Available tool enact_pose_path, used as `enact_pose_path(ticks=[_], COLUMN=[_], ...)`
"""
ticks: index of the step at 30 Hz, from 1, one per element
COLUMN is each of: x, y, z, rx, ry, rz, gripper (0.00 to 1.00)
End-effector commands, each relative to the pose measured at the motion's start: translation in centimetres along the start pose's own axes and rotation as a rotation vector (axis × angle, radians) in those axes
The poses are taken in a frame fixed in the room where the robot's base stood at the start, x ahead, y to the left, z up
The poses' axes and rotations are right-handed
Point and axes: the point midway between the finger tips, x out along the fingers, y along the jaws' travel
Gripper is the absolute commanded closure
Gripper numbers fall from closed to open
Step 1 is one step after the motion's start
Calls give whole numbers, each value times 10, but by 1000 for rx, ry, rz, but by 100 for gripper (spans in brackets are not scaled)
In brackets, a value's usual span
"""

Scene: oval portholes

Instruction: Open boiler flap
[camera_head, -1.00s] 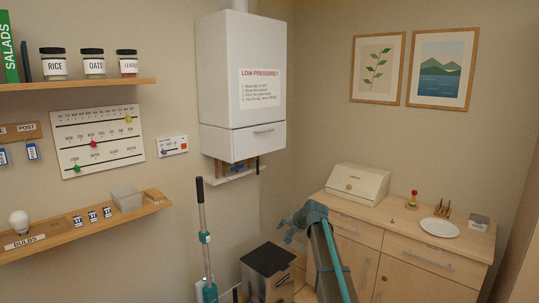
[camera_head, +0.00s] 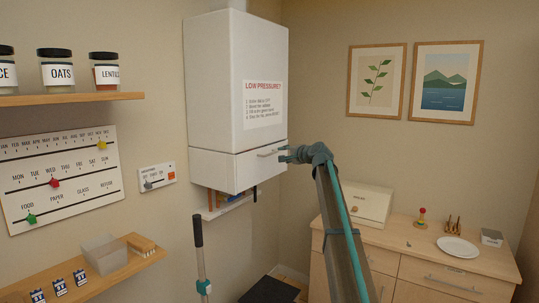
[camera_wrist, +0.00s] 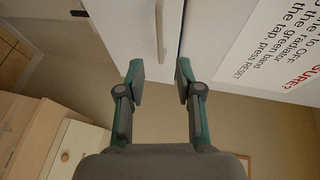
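The white boiler (camera_head: 225,85) hangs on the wall, with its flap (camera_head: 245,172) closed along the bottom of its front. The flap handle (camera_head: 268,153) is a pale horizontal bar near the flap's top edge. My gripper (camera_head: 287,154) is just right of the handle in the head view. In the wrist view my gripper (camera_wrist: 160,72) is open and empty, its two fingers apart. There the handle (camera_wrist: 162,30) lies ahead, in line with the gap between the fingertips; the white flap (camera_wrist: 125,30) is behind it. I see no contact with the handle.
A notice (camera_head: 263,104) is on the boiler front above the flap. Pipes (camera_head: 228,200) show below the boiler. A mop-like handle (camera_head: 200,260) stands in front of the wall. A wooden cabinet (camera_head: 430,265) with a bread box (camera_head: 357,204) stands to the right.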

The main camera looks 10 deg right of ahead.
Motion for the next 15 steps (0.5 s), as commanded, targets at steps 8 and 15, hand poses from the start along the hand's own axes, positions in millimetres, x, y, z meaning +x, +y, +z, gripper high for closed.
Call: enact_pose_path(ticks=[8,15], x=[21,61], y=[-2,-2], z=[-1,-2], rx=[9,8], ry=[-1,-1], rz=[2,3], gripper=[65,65])
